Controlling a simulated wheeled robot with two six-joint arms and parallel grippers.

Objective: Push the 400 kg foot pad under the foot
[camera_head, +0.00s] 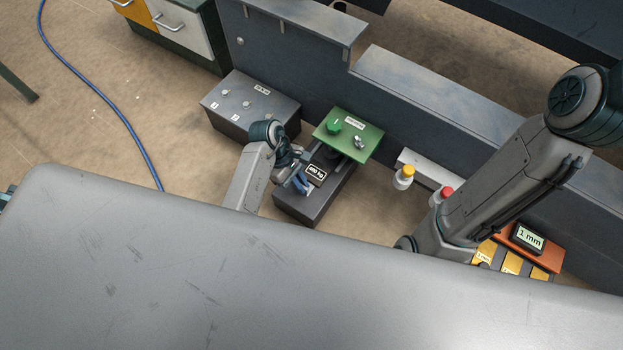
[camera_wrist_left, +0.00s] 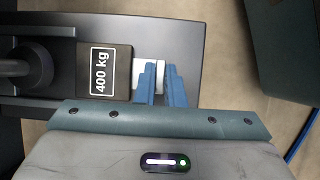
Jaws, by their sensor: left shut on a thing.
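The foot pad (camera_head: 316,175) is a small black block with a white 400 kg label; it also shows in the left wrist view (camera_wrist_left: 105,73). It lies on a dark base plate (camera_head: 311,207), beside a dark round foot (camera_wrist_left: 22,68). A gap seems to remain between pad and foot. My left gripper (camera_head: 301,183) has blue fingers, shut on the pad's pale tab (camera_wrist_left: 149,75), on the side away from the foot. The fingers show in the left wrist view (camera_wrist_left: 161,84). My right arm shows, but its fingers do not.
A green plate (camera_head: 367,138) with a green knob overhangs the foot. A grey box (camera_head: 222,101) stands to the left, a dark beam (camera_head: 420,100) behind. Yellow-topped (camera_head: 404,177) and red-topped items and an orange 1 mm gauge (camera_head: 509,240) are on the right.

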